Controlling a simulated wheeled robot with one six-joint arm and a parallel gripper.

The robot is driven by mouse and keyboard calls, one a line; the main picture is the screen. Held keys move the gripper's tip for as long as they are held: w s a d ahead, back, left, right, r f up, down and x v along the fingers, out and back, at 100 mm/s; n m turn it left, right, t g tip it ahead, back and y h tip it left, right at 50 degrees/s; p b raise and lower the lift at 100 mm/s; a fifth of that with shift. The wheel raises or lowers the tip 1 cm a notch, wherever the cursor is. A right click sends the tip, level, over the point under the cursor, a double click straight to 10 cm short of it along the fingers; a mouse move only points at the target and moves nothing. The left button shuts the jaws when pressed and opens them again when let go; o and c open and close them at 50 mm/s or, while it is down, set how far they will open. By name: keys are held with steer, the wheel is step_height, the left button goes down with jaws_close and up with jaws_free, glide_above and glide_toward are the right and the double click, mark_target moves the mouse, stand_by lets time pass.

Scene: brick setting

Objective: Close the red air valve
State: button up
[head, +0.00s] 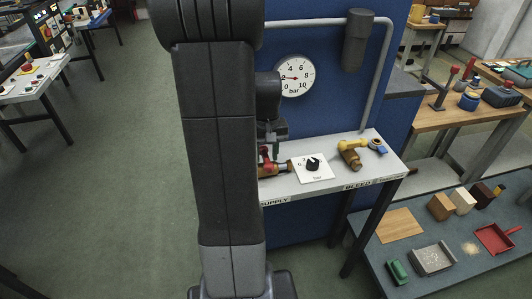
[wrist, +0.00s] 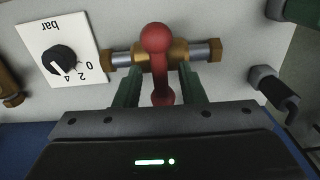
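The red air valve has a brass body (wrist: 178,52) on a short horizontal pipe and a red lever with a round knob (wrist: 155,38). In the wrist view the lever lies across the pipe line, and its lower part runs down between my fingers. My gripper (wrist: 158,85) is open, one green finger on each side of the lever, with gaps visible on both sides. In the head view the red valve (head: 265,158) is partly hidden by my arm, and my gripper (head: 272,132) is just above it, over the SUPPLY end of the bench.
A black knob (wrist: 60,60) on a white bar-scale plate sits beside the valve. A yellow-handled brass bleed valve (head: 351,152) and a blue fitting (head: 377,146) are at the right of the bench (head: 385,168). The wall gauge (head: 295,76) points near 2.

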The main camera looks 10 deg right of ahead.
mark_target(266, 156)
step_height(266, 156, up, 14)
stand_by(0.6)
steer(key=shift+f, duration=0.1)
step_height(266, 156, down, 14)
steer(key=shift+r, duration=0.2)
steer(key=shift+f, duration=0.15)
steer(key=shift+n, duration=0.6)
